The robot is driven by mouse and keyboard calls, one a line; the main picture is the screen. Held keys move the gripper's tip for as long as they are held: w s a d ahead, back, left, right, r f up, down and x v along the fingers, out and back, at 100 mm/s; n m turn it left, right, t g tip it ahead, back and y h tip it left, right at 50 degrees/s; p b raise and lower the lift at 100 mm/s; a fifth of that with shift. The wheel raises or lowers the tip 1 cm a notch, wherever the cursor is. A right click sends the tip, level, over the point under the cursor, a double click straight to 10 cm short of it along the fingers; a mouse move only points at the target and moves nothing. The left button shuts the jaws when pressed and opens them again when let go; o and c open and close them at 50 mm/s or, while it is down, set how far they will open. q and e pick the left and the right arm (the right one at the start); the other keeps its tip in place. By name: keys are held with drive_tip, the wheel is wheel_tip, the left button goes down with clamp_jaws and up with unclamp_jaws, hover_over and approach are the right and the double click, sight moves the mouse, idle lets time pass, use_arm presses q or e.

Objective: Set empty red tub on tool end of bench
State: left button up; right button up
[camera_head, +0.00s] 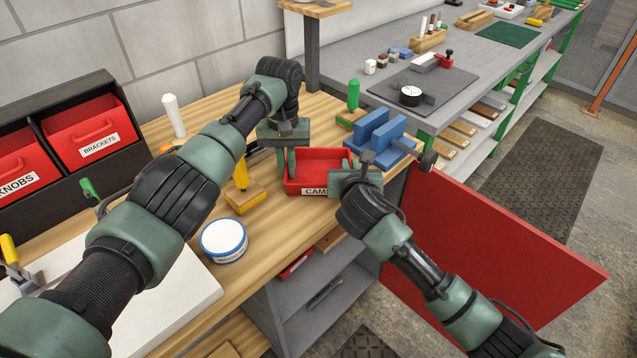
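A red tub (322,157) with a white label starting "CAM" sits at the right part of the wooden bench (205,268). The visible part of its inside looks empty. My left gripper (286,163) points down at the tub's left wall, with a finger on either side of it. My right gripper (361,164) is at the tub's right side and covers its right front corner and part of the label. Whether either gripper is closed on the walls cannot be told. Whether the tub touches the bench top is unclear.
A blue vise (384,140) and a green-handled tool (353,97) stand just right of and behind the tub. A yellow-handled tool in a block (244,198) and a round white tin (224,240) are to its left. A red door (500,250) hangs open at the right.

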use_arm(q)
drive_tip(key=shift+o, duration=0.8)
drive_tip(key=shift+r, duration=0.15)
use_arm(e)
drive_tip(key=shift+o, duration=0.8)
drive_tip(key=shift+r, duration=0.1)
drive_tip(key=shift+r, duration=0.1)
use_arm(q)
wheel_tip(320, 180, up, 12)
use_arm(e)
drive_tip(key=v, duration=1.2)
